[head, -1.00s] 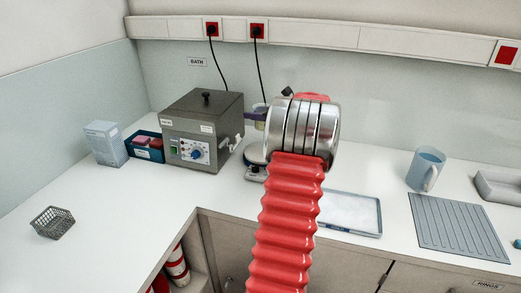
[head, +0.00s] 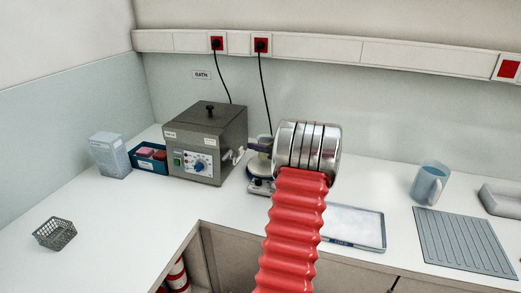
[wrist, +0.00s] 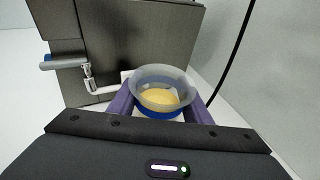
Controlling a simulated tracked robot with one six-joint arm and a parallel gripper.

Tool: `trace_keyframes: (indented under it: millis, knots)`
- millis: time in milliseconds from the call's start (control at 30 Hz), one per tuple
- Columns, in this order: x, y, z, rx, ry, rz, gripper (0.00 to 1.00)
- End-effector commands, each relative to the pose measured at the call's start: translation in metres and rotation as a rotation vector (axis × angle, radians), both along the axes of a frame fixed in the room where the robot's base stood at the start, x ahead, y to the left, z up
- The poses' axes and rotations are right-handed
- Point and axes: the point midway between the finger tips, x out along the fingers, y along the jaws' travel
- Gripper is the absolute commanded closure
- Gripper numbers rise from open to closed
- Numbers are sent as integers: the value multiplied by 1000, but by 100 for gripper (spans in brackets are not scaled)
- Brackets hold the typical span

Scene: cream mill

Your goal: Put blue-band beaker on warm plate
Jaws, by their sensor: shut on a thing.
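The blue-band beaker (wrist: 162,90) is clear with a blue band low down and yellow contents, seen from above in the wrist view. My gripper (wrist: 160,104) is shut on it, with a purple finger on each side. In the head view my gripper (head: 259,148) is partly hidden by my wrist, and little of the beaker shows. The warm plate (head: 259,186) stands right of the grey bath, directly below the gripper, and is partly covered by my arm. I cannot tell whether the beaker touches the plate.
The grey bath (head: 206,143) with its tap stands close on the left. A black cable (head: 264,95) hangs behind the plate. The left counter is mostly clear.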

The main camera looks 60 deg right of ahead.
Motion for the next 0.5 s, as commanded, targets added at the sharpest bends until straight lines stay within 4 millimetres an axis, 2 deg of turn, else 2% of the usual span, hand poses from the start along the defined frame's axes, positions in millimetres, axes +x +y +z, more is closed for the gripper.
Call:
trace_keyframes:
  millis: [100,200,500]
  knots:
    - [0,0,-17,4,0,1,81]
    - [1,0,-23,0,0,1,81]
    - [1,1,-25,1,0,2,81]
